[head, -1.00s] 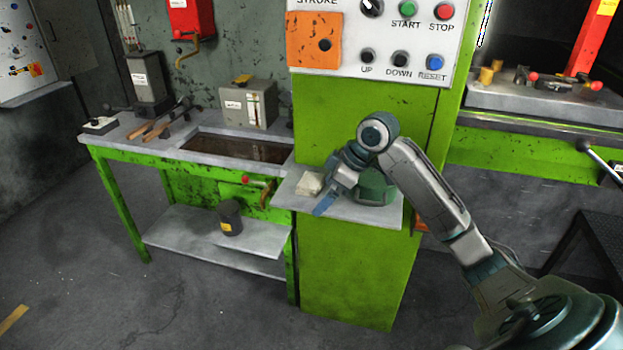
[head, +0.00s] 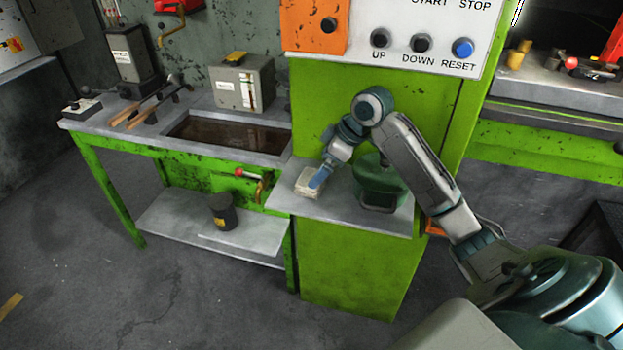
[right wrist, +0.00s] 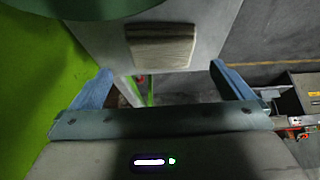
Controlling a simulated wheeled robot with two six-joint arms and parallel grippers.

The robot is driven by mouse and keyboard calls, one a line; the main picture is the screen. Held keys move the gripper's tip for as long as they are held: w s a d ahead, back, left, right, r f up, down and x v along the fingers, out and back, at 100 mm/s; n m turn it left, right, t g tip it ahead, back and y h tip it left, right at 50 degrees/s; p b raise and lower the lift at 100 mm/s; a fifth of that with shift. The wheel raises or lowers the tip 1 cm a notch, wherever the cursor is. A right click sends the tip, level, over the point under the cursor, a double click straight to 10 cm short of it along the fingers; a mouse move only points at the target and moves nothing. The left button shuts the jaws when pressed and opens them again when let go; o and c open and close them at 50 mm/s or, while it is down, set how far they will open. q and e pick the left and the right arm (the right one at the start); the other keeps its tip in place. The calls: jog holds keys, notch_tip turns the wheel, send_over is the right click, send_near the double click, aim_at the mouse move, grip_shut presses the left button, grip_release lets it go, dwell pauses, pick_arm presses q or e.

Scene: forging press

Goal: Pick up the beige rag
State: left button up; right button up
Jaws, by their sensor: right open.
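The beige rag (head: 308,186) lies folded on the small grey shelf (head: 346,214) on the front of the green press column. It also shows in the right wrist view (right wrist: 160,47), ahead of the fingers and centred between them. My right gripper (head: 319,180) is over the rag in the head view, and one blue finger hides part of it. In the right wrist view my right gripper (right wrist: 158,80) has its two fingers wide apart with nothing between them. My left gripper is in neither view.
A green rounded container (head: 377,184) stands on the shelf just right of the rag, close to my right wrist. The control panel (head: 400,50) is above. To the left is a green workbench (head: 105,135) with a sunken basin, tools and a grey box (head: 243,84).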

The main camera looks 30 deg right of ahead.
aim_at(301, 188)
jog(key=p+x, duration=0.1)
jog(key=x, duration=0.3)
jog(key=shift+f, duration=0.3)
jog(key=shift+a, duration=0.1)
jog(key=shift+c, duration=0.2)
jog(key=c, duration=0.9)
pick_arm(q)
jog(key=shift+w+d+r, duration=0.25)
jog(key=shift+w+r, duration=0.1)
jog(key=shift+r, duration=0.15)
pick_arm(e)
jog(key=shift+o, duration=0.2)
